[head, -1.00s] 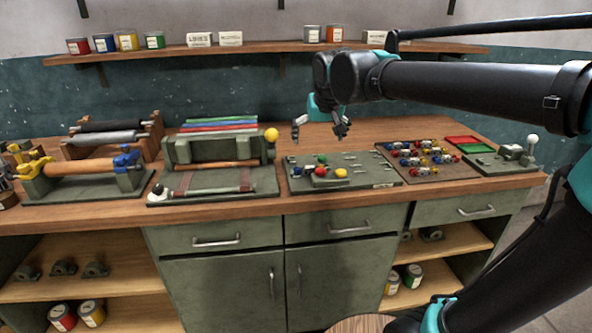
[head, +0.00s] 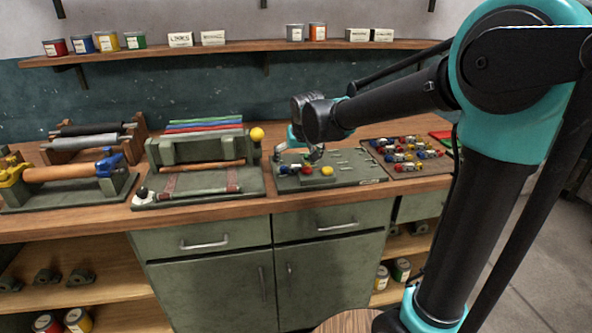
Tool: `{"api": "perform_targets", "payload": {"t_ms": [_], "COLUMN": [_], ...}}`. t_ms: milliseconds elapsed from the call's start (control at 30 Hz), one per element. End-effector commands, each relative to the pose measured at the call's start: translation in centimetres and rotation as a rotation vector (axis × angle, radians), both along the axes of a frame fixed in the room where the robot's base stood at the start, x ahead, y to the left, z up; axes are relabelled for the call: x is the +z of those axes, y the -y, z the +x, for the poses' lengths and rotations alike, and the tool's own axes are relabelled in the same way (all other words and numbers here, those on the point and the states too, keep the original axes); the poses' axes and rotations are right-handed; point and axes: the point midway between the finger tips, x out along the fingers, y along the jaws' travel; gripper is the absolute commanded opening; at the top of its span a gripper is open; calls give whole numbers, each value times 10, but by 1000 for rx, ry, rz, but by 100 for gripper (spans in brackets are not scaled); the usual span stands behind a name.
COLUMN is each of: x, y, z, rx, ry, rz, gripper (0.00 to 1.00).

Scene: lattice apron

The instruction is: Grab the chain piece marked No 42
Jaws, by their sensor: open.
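Several small red, blue, yellow and pale pieces (head: 412,148), perhaps the chain pieces, lie in rows on a brown board (head: 428,170) at the right of the bench. Any number on them is too small to read, so I cannot tell which is No 42. My gripper (head: 301,157) is open, with its fingers pointing down over the back left part of a green plate (head: 345,179). It is left of the brown board and apart from the pieces. Whether its fingertips touch the plate is unclear.
A shelf (head: 220,51) with cans runs above.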

Motion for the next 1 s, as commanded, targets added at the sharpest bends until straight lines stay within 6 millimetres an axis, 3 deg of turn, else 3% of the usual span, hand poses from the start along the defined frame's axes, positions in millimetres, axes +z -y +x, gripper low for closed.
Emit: {"api": "perform_targets", "payload": {"t_ms": [300, 600, 1000], "x": [-32, -34, -34], "y": [-5, -5, -5], "z": [21, 23, 22], "rx": [-1, -1, 0], "ry": [0, 0, 0], "rz": [0, 0, 0], "gripper": [100, 99, 49]}}
